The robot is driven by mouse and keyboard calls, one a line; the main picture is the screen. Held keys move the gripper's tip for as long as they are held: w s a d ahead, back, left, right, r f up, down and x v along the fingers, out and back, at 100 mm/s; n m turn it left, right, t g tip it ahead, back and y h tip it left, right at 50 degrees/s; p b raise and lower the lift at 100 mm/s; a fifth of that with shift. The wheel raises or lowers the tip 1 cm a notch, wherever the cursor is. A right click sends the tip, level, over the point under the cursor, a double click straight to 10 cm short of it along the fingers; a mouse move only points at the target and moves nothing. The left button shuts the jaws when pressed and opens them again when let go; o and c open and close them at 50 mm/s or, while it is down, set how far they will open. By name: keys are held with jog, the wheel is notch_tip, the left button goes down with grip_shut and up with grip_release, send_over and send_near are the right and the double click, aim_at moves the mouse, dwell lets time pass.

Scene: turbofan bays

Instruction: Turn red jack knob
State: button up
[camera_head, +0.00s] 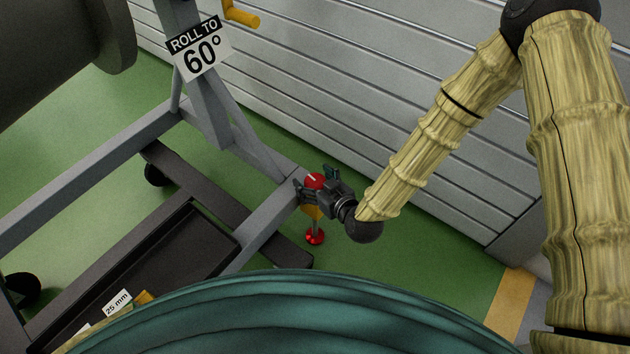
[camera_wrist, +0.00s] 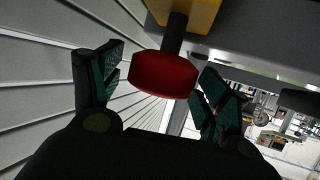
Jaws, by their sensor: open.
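The red jack knob (camera_head: 314,181) sits at the outer end of the grey stand's lower beam. In the wrist view the red knob (camera_wrist: 163,74) hangs on a dark shaft from a yellow block (camera_wrist: 190,14). My gripper (camera_head: 315,186) is open at the knob, and in the wrist view its two fingers (camera_wrist: 155,88) stand on either side of the knob. A gap shows at the left finger; whether the right finger touches is unclear. A red jack foot (camera_head: 315,237) is on the floor below.
The grey stand (camera_head: 250,235) carries a "ROLL TO 60°" sign (camera_head: 199,50) and a yellow handle (camera_head: 243,16). A dark tray (camera_head: 175,250) lies between its beams. A slatted wall (camera_head: 400,70) is behind my arm. Green floor is clear right of the jack.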

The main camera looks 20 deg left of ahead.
jog(key=shift+c, duration=0.4)
jog(key=c, duration=0.9)
jog(key=shift+c, duration=0.2)
jog(key=shift+p, duration=0.35)
